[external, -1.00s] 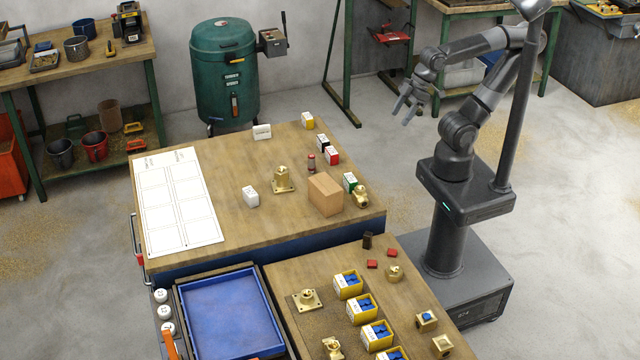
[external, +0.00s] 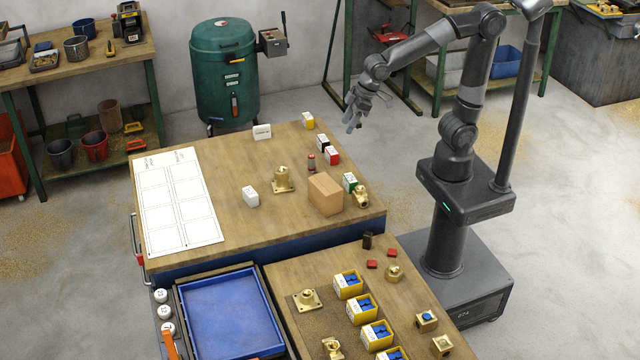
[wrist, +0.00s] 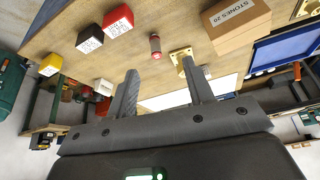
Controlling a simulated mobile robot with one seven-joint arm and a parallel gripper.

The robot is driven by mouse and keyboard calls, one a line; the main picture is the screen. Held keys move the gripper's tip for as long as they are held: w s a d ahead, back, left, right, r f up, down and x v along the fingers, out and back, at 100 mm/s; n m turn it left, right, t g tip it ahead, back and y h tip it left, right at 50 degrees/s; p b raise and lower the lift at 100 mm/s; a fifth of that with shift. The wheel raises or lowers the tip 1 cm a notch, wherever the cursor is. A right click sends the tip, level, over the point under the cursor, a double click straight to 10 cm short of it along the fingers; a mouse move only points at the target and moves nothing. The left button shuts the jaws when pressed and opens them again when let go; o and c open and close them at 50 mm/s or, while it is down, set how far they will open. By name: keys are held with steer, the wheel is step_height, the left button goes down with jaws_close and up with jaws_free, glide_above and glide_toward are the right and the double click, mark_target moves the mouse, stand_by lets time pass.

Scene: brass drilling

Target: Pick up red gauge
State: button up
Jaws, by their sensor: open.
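A small upright cylinder with red ends (external: 311,163), which looks like the red gauge, stands on the main wooden bench (external: 228,160). It also shows in the wrist view (wrist: 155,46), ahead of and between my fingertips. A red-sided box (external: 332,156) stands right of it; in the wrist view this box (wrist: 118,22) is to its left. My gripper (external: 364,112) is open and empty, above and beyond the bench's back right side, apart from everything. Both fingers of my gripper (wrist: 160,72) show in the wrist view.
Near the cylinder stand a black-sided box (external: 322,142), a brass fitting (external: 283,180) and a cardboard box (external: 325,194). A yellow-sided box (external: 308,121) stands at the back edge.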

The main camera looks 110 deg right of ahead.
steer(key=m, duration=0.1)
glide_toward(312, 156)
steer(key=shift+g, duration=0.3)
steer(key=x, duration=0.5)
steer(key=shift+w+d+f, duration=0.1)
steer(key=shift+d+f, duration=0.1)
steer(key=shift+f, duration=0.15)
steer(key=shift+h, duration=0.3)
steer(key=shift+w+x, duration=0.2)
steer(key=shift+x, duration=2.4)
steer(key=shift+a+r, duration=0.1)
steer(key=shift+a, duration=0.1)
jaws_close()
